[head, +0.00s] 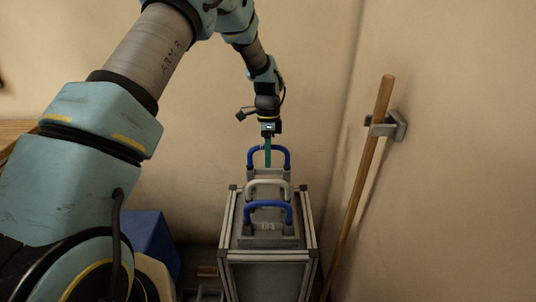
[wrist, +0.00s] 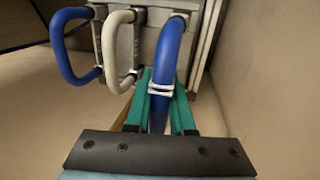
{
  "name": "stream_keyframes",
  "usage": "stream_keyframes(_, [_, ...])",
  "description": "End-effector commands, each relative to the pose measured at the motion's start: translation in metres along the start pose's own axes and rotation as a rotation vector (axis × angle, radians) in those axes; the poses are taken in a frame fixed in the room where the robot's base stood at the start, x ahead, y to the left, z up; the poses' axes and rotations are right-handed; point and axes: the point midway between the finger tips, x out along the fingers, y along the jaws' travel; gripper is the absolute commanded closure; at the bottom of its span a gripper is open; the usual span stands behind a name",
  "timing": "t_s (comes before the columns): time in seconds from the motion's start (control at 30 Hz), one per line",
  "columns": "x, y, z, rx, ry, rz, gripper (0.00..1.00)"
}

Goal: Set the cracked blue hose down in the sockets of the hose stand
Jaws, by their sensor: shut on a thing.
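My gripper (head: 268,150) has green fingers, which also show in the wrist view (wrist: 162,84). They are shut on a blue hose (head: 286,156), a bent U shape, at the far end of the hose stand (head: 267,243). In the wrist view this hose (wrist: 171,48) runs between the fingers, with pale bands around it near the fingertips. I cannot make out a crack. Its ends reach down near the stand's far block; I cannot tell whether they sit in the sockets. A white hose (head: 265,185) and another blue hose (head: 268,208) stand upright nearer on the stand.
The stand's top has a grey metal frame (head: 313,222). In the wrist view the white hose (wrist: 108,50) and other blue hose (wrist: 57,48) are left of the held hose. A wooden pole (head: 364,172) leans in a wall bracket (head: 388,126) at right. A blue box (head: 152,243) is at lower left.

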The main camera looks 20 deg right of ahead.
Motion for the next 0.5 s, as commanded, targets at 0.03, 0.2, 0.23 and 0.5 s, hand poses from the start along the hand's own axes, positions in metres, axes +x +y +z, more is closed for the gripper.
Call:
stream_keyframes(0.03, [0.008, -0.002, 0.0, 0.0, 0.0, 0.0, 1.0])
stream_keyframes(0.2, [0.024, -0.005, 0.0, 0.0, 0.0, -0.001, 1.0])
stream_keyframes(0.23, [0.026, -0.005, -0.001, 0.001, 0.0, -0.001, 1.0])
stream_keyframes(0.5, [0.03, -0.006, 0.0, 0.0, 0.0, -0.001, 1.0])
